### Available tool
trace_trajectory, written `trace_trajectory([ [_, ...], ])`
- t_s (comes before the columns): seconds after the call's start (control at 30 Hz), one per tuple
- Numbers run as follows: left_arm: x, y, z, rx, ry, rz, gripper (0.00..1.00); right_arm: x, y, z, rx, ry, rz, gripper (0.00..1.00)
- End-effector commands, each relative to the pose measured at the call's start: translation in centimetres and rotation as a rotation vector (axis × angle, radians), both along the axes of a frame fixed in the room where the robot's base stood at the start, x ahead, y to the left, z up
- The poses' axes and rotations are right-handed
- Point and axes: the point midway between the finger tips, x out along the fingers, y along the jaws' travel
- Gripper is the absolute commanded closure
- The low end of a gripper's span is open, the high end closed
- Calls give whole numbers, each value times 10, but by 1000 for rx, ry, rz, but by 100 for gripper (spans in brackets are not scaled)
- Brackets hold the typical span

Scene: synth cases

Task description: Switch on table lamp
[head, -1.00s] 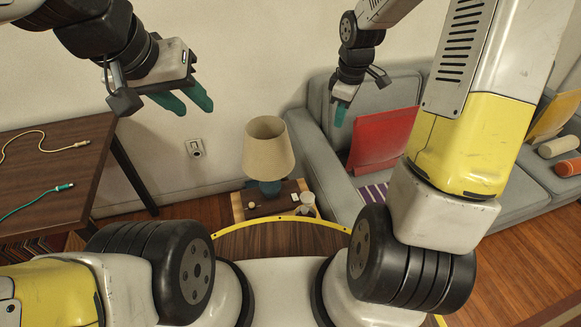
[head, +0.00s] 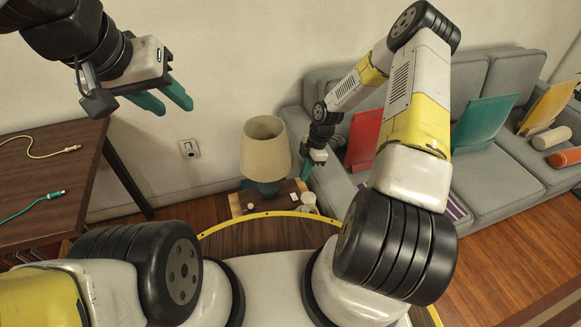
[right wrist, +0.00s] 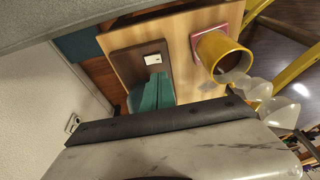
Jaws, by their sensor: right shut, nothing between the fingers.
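The table lamp has a beige shade (head: 266,147) and a blue base (head: 268,188) on a small wooden side table (head: 236,206). A dark panel with a small white switch (head: 294,197) is on this table; the switch also shows in the right wrist view (right wrist: 152,59). My right gripper (head: 305,175) is shut and empty, right of the lamp and above the table's right side. In the right wrist view its teal fingertips (right wrist: 155,82) point at the dark panel, close to the switch; contact cannot be told. My left gripper (head: 165,101) is open and empty, high at the left.
A yellow cup (right wrist: 217,52) stands on a pink coaster beside the panel, with pale bulb-like shapes (right wrist: 262,90) nearby. A grey sofa (head: 485,175) with cushions borders the side table on the right. A dark table (head: 60,165) with cables is at the left.

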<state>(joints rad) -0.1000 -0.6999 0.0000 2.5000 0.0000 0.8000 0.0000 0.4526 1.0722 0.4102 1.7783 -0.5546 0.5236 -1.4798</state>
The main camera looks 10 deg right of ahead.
Motion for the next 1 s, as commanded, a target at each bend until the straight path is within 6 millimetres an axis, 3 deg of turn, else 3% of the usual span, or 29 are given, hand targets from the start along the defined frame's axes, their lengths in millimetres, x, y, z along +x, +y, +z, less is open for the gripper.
trace_trajectory([
  [0.37,0,0,0,0,0,0,64,0,1,-5,0,1,-1,100],
  [0.8,0,0,0,0,0,0,64,-9,21,-74,-1,3,0,100],
  [1.0,0,0,0,0,0,0,64,-9,26,-92,-1,1,-1,100],
])
